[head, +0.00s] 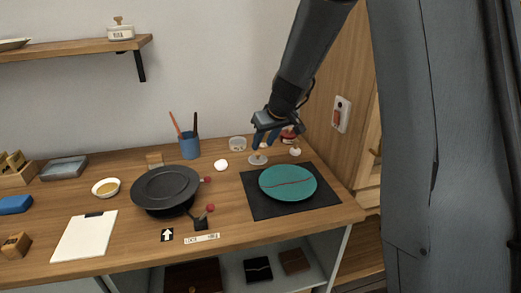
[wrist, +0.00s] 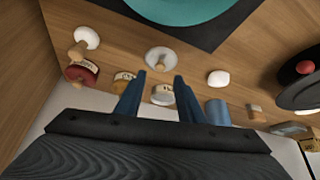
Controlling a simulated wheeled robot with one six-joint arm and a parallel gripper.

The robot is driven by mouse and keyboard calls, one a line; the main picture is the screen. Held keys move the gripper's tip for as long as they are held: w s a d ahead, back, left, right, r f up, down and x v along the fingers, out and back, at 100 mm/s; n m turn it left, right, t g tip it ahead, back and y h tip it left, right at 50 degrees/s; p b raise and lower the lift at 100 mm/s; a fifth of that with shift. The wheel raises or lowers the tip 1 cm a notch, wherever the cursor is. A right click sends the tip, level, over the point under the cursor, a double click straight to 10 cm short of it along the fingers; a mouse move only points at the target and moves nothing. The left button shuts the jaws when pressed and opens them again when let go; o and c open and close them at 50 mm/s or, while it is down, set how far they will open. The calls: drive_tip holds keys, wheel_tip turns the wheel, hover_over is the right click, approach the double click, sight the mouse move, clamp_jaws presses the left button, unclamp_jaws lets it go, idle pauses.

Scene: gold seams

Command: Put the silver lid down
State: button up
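The silver lid (head: 258,160) is a small grey disc with a light knob on top. In the wrist view the lid (wrist: 163,53) shows just past the fingertips, apart from both fingers. My gripper (head: 262,145) points down above the lid. In the wrist view my gripper (wrist: 160,76) has its two blue fingers spread, with a gap on each side of the knob. The fingers partly hide the lid's surroundings in the head view.
A teal plate (head: 288,183) with a gold seam lies on a black mat (head: 262,208). A white jar (head: 237,143), a red jar (wrist: 82,72), a white knobbed lid (wrist: 87,37) and a white rounded object (head: 221,165) stand close by. A blue cup (head: 189,147) and dark pan (head: 165,188) are left.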

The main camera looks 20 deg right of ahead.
drive_tip(key=a+v, duration=0.1)
drive_tip(key=v, duration=0.5)
drive_tip(key=s+f+g, duration=0.1)
drive_tip(key=s+f, duration=0.1)
drive_tip(key=s, duration=0.3)
drive_tip(key=s+a+f+m+g, duration=0.1)
drive_tip(key=s+f, duration=0.1)
drive_tip(key=s, duration=0.3)
drive_tip(key=s+f+g, duration=0.1)
drive_tip(key=s, duration=0.4)
drive_tip(key=shift+s+a+f+m, duration=0.1)
drive_tip(key=shift+a+f+m, duration=0.1)
drive_tip(key=shift+f+m, duration=0.15)
drive_tip(key=s+f, duration=0.1)
drive_tip(key=s, duration=0.3)
drive_tip(key=s+f+m+g+h, duration=0.1)
drive_tip(key=s, duration=0.4)
drive_tip(key=s+f+g, duration=0.1)
drive_tip(key=s+f, duration=0.1)
drive_tip(key=s, duration=0.2)
drive_tip(key=shift+s+d+m+h, duration=0.2)
drive_tip(key=shift+s+m+h, duration=0.1)
drive_tip(key=shift+s, duration=0.1)
